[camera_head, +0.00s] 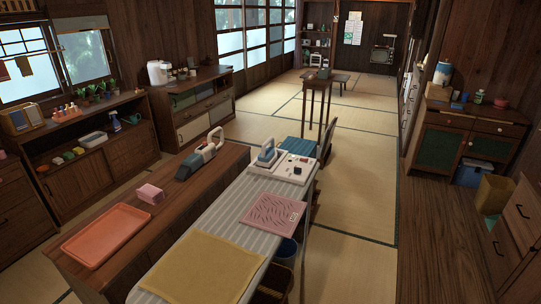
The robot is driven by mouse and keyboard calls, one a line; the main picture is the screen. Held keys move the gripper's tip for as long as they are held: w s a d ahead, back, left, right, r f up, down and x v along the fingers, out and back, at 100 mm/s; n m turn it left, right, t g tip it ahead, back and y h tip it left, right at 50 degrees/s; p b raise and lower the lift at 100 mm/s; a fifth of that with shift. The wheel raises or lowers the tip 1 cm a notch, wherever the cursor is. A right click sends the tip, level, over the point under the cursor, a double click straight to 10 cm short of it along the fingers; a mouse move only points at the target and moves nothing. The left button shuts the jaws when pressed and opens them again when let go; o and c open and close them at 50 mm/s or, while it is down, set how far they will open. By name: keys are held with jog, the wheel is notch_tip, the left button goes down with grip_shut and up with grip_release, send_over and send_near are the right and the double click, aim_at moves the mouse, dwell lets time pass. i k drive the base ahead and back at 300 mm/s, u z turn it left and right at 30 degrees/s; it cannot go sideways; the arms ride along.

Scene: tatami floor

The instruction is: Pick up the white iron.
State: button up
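My gripper is not in view.
A pink patterned cloth (273,213) and a mustard cloth (203,268) lie on the board. Left of it, a wooden counter (165,215) holds an orange tray (106,236), pink blocks (150,193) and a grey handheld device (198,160). Tatami floor (362,200) is open to the right.

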aim_at(268, 157)
jog(key=u, duration=0.2)
jog(key=k, duration=0.3)
jog(key=z, duration=0.9)
jog(key=i, duration=1.25)
jog(key=z, duration=0.5)
jog(key=i, duration=2.55)
jog(key=u, duration=0.9)
jog(key=i, duration=1)
jog(key=u, duration=1.15)
jog(key=i, duration=0.6)
jog(key=u, duration=0.3)
